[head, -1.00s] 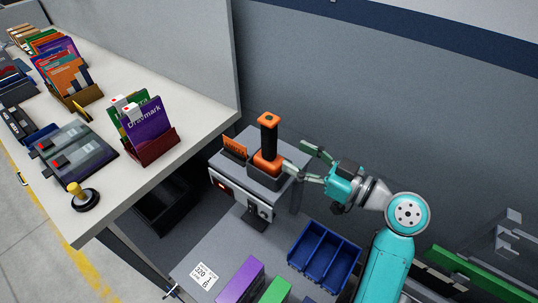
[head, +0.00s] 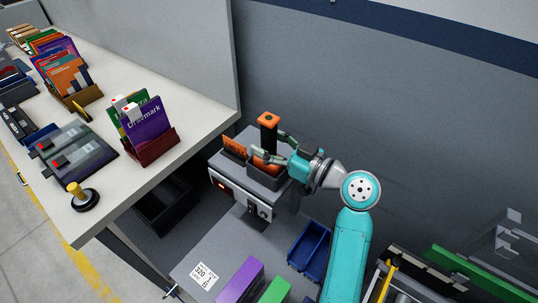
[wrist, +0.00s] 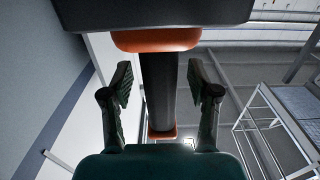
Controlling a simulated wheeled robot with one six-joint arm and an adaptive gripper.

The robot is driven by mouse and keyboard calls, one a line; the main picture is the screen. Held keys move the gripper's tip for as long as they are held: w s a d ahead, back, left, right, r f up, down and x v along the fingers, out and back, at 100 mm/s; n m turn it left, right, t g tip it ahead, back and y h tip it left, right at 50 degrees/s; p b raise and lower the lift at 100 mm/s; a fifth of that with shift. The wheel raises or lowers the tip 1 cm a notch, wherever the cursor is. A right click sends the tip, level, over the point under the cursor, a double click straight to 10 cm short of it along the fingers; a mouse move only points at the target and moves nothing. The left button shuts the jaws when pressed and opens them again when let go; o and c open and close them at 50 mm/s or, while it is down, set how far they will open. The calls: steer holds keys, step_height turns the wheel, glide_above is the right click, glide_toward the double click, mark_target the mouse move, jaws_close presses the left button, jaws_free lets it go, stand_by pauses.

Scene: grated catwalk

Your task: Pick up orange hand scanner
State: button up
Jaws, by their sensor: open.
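The orange hand scanner (head: 268,134) stands upright in a dark holder on top of a grey box-shaped unit, with a black grip and an orange cap. My gripper (head: 272,147) is open at the scanner's grip. In the wrist view the scanner's dark grip (wrist: 158,90) runs between the two open fingers (wrist: 160,88), with a gap on each side. Part of the scanner's lower orange body is hidden behind a finger in the head view.
The grey unit (head: 240,192) carries an orange card (head: 234,147) left of the scanner. A blue divided bin (head: 310,250) and a purple box (head: 240,280) stand in front. A white table (head: 200,120) with card holders is at left, and a grey wall is behind.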

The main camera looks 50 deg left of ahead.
jaws_close()
